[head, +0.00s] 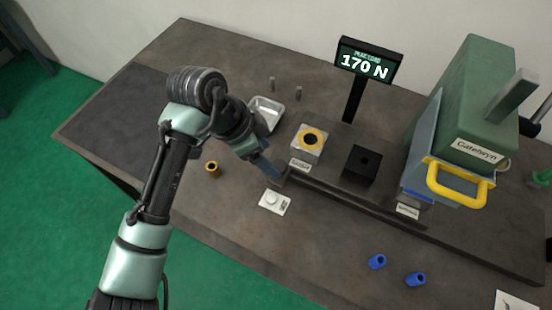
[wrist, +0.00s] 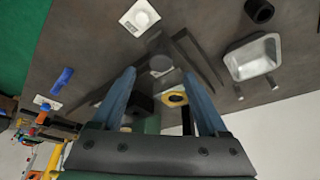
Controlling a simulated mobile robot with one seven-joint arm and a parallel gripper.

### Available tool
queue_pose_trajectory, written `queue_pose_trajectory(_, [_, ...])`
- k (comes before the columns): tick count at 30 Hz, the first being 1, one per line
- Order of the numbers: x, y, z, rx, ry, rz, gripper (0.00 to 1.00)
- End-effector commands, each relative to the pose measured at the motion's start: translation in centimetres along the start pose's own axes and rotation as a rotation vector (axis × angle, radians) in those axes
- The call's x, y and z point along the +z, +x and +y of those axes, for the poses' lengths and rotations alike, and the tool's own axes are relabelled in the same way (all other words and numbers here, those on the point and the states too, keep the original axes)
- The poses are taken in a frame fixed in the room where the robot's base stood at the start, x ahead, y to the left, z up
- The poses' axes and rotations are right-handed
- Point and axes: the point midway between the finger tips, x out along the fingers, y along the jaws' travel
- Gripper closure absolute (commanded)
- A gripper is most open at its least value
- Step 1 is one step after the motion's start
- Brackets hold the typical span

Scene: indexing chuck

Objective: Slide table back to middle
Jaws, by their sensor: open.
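The slide table, a dark plate on a long dark rail base (head: 420,222), runs across the bench from centre to right in the head view. A silver block with a yellow ring (head: 309,141) stands near its left end, with a black block (head: 361,166) to the right. My gripper (head: 268,172) is at the left end of the rail, pointing down. In the wrist view my gripper (wrist: 158,72) has its two blue fingers wide apart, with a round grey end piece (wrist: 160,65) showing between them. I cannot tell whether the fingers touch it.
A green press with a yellow handle (head: 459,187) stands at the right. A display (head: 366,64) reads 170 N. The bench's left is clear.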

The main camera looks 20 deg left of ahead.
Motion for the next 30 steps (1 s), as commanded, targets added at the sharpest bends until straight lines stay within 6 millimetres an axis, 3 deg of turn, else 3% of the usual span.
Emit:
queue_pose_trajectory(3, [0.0, 2.1, 0.0, 0.002, -0.002, -0.001, 0.23])
queue_pose_trajectory(9, [-0.1, 4.5, 0.0, 0.0, 0.0, 0.001, 0.23])
queue_pose_trajectory(20, [-0.1, 5.1, 0.0, -0.002, 0.0, 0.001, 0.23])
queue_pose_trajectory(30, [-0.1, 5.1, -0.1, -0.002, 0.0, 0.001, 0.81])
